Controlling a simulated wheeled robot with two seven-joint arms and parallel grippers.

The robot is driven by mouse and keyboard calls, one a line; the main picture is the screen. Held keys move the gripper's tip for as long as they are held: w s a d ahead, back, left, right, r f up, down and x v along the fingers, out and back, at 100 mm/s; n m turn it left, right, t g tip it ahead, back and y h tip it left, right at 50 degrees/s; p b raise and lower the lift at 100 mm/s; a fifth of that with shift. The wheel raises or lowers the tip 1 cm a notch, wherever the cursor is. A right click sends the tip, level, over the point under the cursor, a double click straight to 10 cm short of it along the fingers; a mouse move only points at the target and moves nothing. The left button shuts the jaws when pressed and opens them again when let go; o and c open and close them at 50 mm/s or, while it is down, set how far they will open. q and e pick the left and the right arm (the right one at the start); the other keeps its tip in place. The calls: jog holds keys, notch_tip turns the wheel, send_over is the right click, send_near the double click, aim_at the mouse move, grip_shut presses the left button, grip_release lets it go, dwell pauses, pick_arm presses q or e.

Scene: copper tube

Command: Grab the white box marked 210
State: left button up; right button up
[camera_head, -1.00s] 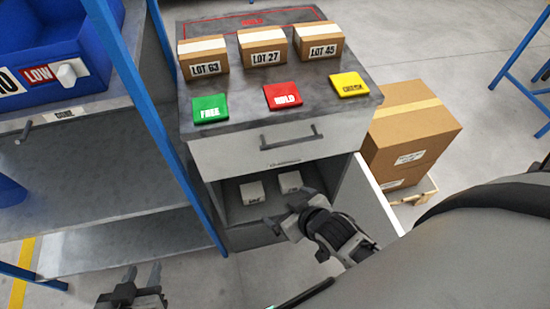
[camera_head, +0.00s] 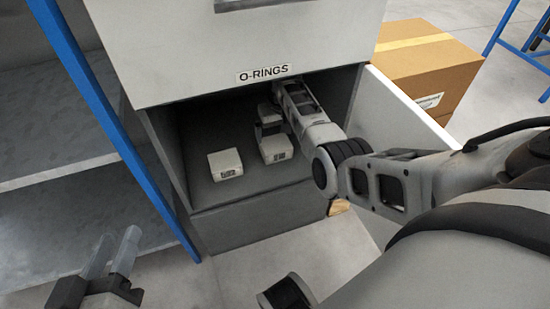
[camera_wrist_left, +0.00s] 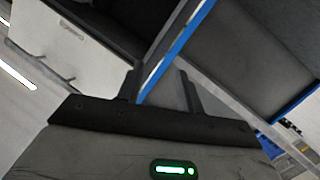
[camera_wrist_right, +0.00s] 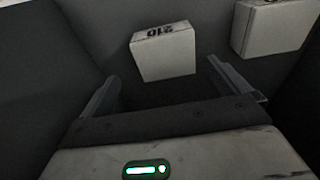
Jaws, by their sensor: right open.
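The white box marked 210 (camera_wrist_right: 163,52) lies just ahead of my right gripper (camera_wrist_right: 170,82) in the right wrist view. Its mark appears upside down on the far edge. The right gripper is open, its fingers apart on either side of the near end of the box, with no clear contact. In the head view, this appears to be the right-hand box (camera_head: 276,150), with my right gripper (camera_head: 271,126) at its rear; the print is too small to read. A second white box (camera_head: 225,165) lies to its left. My left gripper (camera_head: 112,252) is open and empty, outside the cabinet.
A blue shelf post (camera_head: 110,130) stands left, near my left gripper.

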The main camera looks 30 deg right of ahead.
aim_at(275, 143)
jog(key=shift+w+f+b, duration=0.15)
jog(key=shift+f+b, duration=0.2)
jog(key=shift+f, duration=0.3)
jog(key=f+b, duration=0.2)
jog(key=f, duration=0.1)
jog(key=shift+w+a, duration=0.15)
jog(key=shift+w, duration=0.05)
jog(key=f+b, duration=0.2)
jog(key=shift+w+a+f+b, duration=0.1)
jog(key=shift+w+f+b, duration=0.1)
jog(key=shift+f+b, duration=0.1)
jog(key=shift+f, duration=0.15)
jog(key=c, duration=1.1)
pick_arm(q)
jog(key=r+t, duration=0.1)
jog(key=w+r+m+t+h, duration=0.1)
jog(key=r, duration=0.1)
jog(key=w+r+t+h, duration=0.1)
jog(key=r, duration=0.1)
jog(key=shift+w+r+m+t, duration=0.1)
jog(key=shift+r+m+t, duration=0.1)
jog(key=shift+m+t, duration=0.2)
pick_arm(e)
jog(key=shift+c, duration=0.2)
pick_arm(q)
jog(key=shift+h, duration=0.3)
pick_arm(e)
jog(key=shift+r, duration=0.2)
